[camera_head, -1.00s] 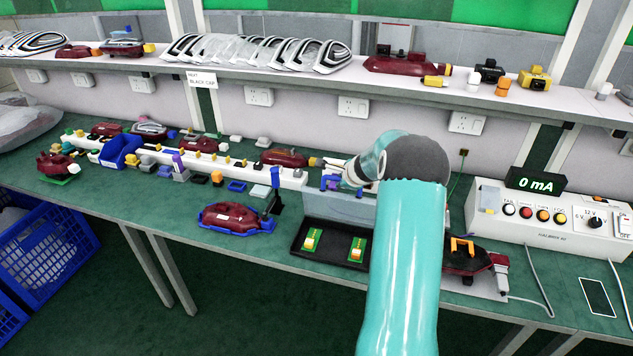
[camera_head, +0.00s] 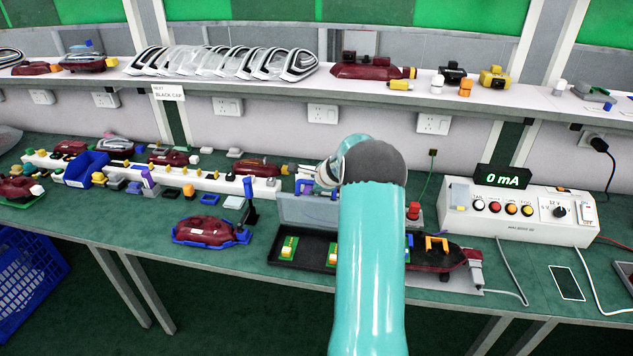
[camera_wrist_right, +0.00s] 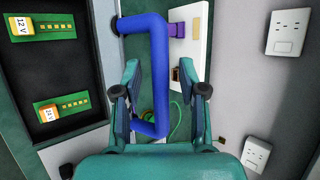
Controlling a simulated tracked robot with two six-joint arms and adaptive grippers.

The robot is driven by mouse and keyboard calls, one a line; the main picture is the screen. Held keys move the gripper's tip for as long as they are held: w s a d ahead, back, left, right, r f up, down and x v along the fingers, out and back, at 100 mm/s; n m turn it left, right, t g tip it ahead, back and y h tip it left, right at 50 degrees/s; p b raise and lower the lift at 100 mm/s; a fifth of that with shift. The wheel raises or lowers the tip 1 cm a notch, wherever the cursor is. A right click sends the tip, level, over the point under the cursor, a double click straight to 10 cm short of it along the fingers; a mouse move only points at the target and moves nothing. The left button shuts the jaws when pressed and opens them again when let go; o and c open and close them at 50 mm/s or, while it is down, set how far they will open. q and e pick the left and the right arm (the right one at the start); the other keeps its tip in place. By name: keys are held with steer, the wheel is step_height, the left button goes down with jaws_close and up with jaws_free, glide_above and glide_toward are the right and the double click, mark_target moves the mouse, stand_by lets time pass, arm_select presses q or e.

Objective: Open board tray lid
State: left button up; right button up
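The black board tray (camera_head: 262,246) lies on the green bench with small green boards in it, partly hidden behind my right arm. Its grey lid (camera_head: 305,209) stands upright along the tray's back edge. A blue handle (camera_head: 304,187) is on the lid's upper edge; it fills the middle of the right wrist view (camera_wrist_right: 158,55). My right gripper (camera_head: 298,172) is at the handle. In the right wrist view its fingers (camera_wrist_right: 161,82) are apart, on either side of the blue bar, with gaps visible. My left gripper is out of view.
A white rail (camera_head: 200,182) with small parts runs behind the tray. A dark red lamp (camera_head: 208,231) in a blue holder lies left of it. A test box (camera_head: 520,212) reading 0 mA stands right. A shelf (camera_head: 240,88) with lamp parts is above.

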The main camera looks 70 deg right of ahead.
steer(key=shift+s, duration=0.15)
steer(key=shift+s+a+r, duration=0.15)
steer(key=shift+s+r, duration=0.05)
steer(key=shift+r, duration=0.1)
steer(key=v, duration=1.1)
steer(key=shift+a, duration=0.1)
